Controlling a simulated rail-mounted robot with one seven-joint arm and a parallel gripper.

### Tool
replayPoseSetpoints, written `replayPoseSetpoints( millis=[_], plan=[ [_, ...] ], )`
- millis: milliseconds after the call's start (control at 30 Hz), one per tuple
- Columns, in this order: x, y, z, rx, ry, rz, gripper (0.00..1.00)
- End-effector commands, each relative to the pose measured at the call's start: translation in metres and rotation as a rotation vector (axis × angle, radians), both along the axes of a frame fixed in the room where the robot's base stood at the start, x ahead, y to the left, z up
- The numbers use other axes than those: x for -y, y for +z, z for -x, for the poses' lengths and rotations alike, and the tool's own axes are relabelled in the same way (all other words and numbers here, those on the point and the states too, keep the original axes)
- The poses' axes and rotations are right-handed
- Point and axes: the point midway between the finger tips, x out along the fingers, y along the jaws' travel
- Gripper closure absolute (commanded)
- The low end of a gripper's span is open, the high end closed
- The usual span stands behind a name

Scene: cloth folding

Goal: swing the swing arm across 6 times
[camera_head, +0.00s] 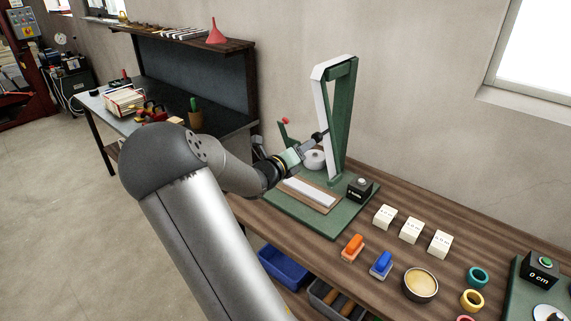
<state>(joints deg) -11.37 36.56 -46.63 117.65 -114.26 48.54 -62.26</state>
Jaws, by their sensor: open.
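A green rig with a tall upright frame (346,120) stands on a green base board (328,226) on the wooden bench. A pale bar runs up the frame's left side. A short green lever with a red knob (285,121) shows to the left of the frame, partly behind my arm. I cannot tell for certain which piece is the swing arm. My gripper (321,136) is open, with its dark tips close to the left side of the upright; I cannot tell whether they touch it. A pale roll (314,159) sits just below my gripper.
A pale strip (309,193) and a black box (360,188) with a button lie on the base. To the right are white blocks (411,230), orange (352,247) and blue (381,264) stamp-like items, a round tin (420,285) and rings (477,277). The wall stands close behind.

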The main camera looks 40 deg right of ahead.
Motion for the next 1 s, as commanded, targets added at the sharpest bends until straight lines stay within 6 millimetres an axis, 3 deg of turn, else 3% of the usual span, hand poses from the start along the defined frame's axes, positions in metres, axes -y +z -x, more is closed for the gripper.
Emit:
replayPoseSetpoints(
  millis=[200,400,1000],
  plan=[
    [-0.049,0.001,0.008,0.001,0.004,-0.001,0.49],
    [-0.074,0.002,0.013,0.001,0.001,0.0,0.49],
    [-0.079,0.003,0.015,0.0,-0.001,0.001,0.49]
  ],
)
